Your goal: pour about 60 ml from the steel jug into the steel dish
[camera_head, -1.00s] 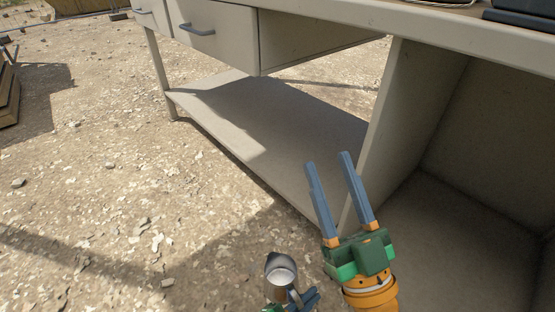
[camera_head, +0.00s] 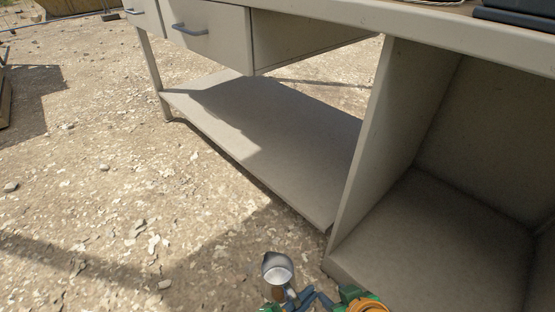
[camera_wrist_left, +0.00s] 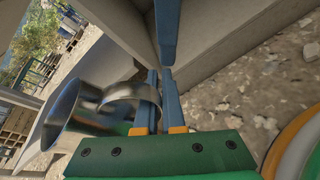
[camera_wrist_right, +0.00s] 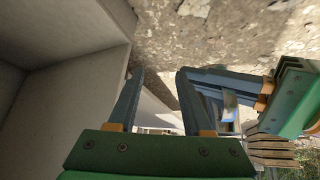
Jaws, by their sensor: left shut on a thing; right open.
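The steel jug (camera_head: 277,268) is at the bottom of the head view, its open mouth facing the camera and a pale grey surface inside. It also shows at the left in the left wrist view (camera_wrist_left: 75,112). My left gripper (camera_wrist_left: 152,85) is shut on the jug's handle. My right gripper (camera_wrist_right: 158,75) is open and empty in the right wrist view, close to the left gripper. In the head view only part of the right hand (camera_head: 352,296) shows at the bottom edge. I do not see the steel dish in any view.
A beige workbench (camera_head: 330,12) with drawers (camera_head: 205,35) fills the upper head view. It has a low shelf (camera_head: 270,130) and an open compartment (camera_head: 430,235) at the right. A dark case (camera_head: 515,14) sits on its top. Open gravel ground (camera_head: 90,200) lies at the left.

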